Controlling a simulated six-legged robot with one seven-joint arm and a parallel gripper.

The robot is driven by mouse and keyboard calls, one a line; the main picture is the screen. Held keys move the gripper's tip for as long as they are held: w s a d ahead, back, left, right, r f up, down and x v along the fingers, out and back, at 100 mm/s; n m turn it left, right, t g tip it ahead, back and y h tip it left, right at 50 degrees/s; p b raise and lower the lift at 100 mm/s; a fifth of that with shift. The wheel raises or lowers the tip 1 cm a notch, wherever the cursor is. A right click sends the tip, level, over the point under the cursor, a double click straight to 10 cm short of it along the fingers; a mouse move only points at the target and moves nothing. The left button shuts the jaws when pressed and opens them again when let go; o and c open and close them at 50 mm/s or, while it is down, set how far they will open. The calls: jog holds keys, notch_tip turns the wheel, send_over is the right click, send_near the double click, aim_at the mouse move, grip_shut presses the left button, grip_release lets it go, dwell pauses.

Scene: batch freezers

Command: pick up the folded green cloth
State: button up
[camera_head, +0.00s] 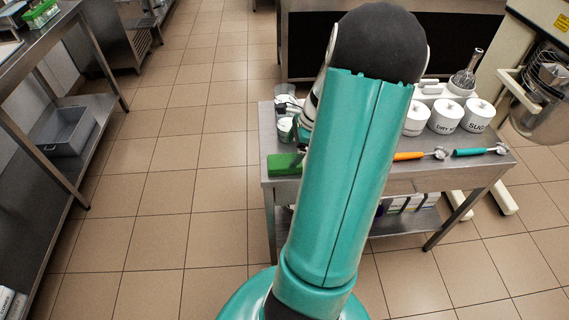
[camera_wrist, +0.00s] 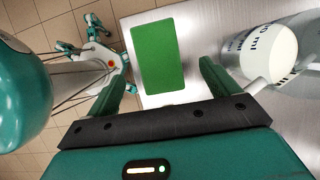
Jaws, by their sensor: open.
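The folded green cloth (camera_head: 284,164) lies at the near left corner of the steel table (camera_head: 352,184), partly hidden by my arm in the head view. In the wrist view the cloth (camera_wrist: 158,56) is a flat green rectangle on the metal top, seen just past my fingertips. My gripper (camera_wrist: 160,82) is open, with one finger to the left and one to the right of the cloth in the picture, and nothing is between them. I cannot tell how high it is above the table. In the head view my arm hides most of the gripper.
Clear measuring jugs (camera_head: 287,104) stand behind the cloth; a white-topped measuring vessel (camera_wrist: 268,54) is close to my right finger. White tubs (camera_head: 446,116), an orange-handled scoop (camera_head: 410,156) and a teal-handled scoop (camera_head: 470,152) are further right. Tiled floor (camera_head: 165,190) is free to the left.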

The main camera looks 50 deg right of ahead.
aim_at(285, 161)
jog(key=x, duration=0.5)
jog(key=shift+a, duration=0.1)
jog(key=c, duration=1.1)
